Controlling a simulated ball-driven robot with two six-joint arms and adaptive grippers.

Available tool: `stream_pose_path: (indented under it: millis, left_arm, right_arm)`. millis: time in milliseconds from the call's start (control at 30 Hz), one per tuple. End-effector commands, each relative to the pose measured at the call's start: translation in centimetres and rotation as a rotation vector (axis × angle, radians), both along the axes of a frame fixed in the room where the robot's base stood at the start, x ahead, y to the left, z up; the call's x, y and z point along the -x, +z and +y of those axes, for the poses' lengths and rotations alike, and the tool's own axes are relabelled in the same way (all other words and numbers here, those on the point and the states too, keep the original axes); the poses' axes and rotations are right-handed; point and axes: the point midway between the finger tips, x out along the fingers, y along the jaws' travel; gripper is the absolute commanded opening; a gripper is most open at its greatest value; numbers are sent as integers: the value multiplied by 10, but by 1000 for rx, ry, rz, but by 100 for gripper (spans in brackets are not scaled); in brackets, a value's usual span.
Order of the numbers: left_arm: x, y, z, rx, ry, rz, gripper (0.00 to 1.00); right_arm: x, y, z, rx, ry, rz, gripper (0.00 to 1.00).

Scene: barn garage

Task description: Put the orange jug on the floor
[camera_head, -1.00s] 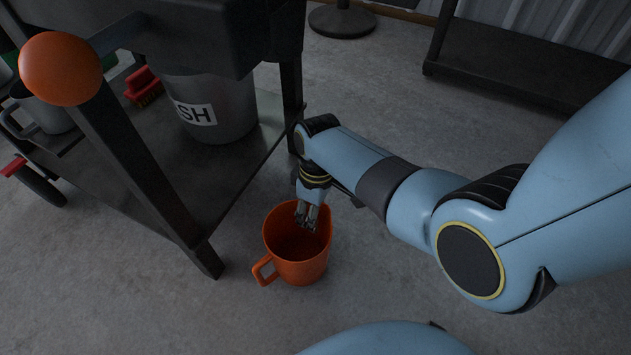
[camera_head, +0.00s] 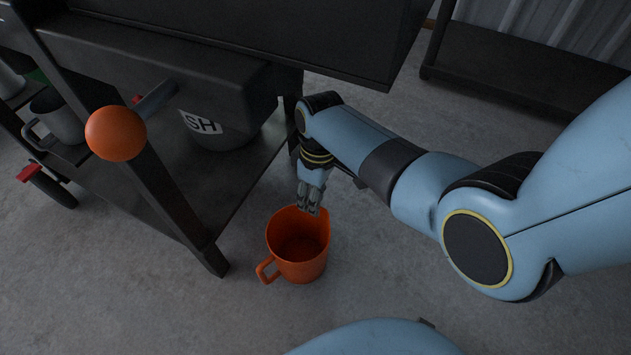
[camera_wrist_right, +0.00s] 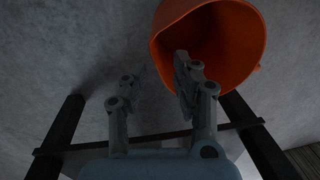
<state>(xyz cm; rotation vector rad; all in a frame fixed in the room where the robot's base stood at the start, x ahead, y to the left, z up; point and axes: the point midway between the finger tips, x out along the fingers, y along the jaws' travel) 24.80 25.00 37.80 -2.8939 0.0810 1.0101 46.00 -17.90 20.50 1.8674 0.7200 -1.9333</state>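The orange jug (camera_head: 298,262) stands upright on the grey floor beside the dark cart, its handle toward the lower left. My right gripper (camera_head: 310,208) is at the jug's back rim in the head view. In the right wrist view, the two fingers of the gripper (camera_wrist_right: 155,88) are apart with a clear gap between them. One finger overlaps the mouth of the jug (camera_wrist_right: 235,40) and the other is outside the rim. No grip on the jug shows. My left gripper is not in view.
A dark cart (camera_head: 222,185) with an orange knob (camera_head: 115,133) stands close on the left. Its lower shelf holds a grey bin (camera_head: 215,130) and a metal mug (camera_head: 60,118). A dark rack (camera_head: 520,85) stands at the back right. Floor in front of the jug is clear.

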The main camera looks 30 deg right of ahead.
Motion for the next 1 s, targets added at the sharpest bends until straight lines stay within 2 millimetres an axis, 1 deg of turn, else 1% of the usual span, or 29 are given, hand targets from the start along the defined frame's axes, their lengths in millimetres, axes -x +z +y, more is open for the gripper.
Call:
stream_pose_path:
  millis: [33, 233, 433, 600, 667, 767, 867, 900, 933, 967, 1000]
  left_arm:
    - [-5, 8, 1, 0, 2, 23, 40]
    - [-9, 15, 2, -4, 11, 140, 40]
    - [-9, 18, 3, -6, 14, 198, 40]
    - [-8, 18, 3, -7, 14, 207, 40]
    - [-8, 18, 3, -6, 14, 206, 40]
    - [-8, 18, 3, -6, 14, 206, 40]
    - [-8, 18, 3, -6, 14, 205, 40]
    - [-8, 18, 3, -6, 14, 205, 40]
    - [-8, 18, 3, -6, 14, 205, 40]
    - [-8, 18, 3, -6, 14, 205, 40]
    - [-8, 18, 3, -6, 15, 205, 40]
  right_arm:
    - [-2, 10, -1, 0, 0, -5, 29]
    - [-3, 24, -2, 0, 0, -4, 29]
    - [-2, 29, -3, 1, 0, -1, 29]
    - [-1, 29, -3, 1, -1, 1, 29]
    - [3, 27, -5, 4, -8, -5, 29]
    - [22, 19, -15, 18, -59, -47, 29]
    - [59, 14, -34, 40, -158, -144, 29]
    - [77, 17, -43, 48, -204, -197, 29]
    - [91, 21, -49, 52, -239, -240, 29]
    - [104, 28, -55, 53, -274, -284, 29]
    - [121, 39, -62, 52, -319, -341, 29]
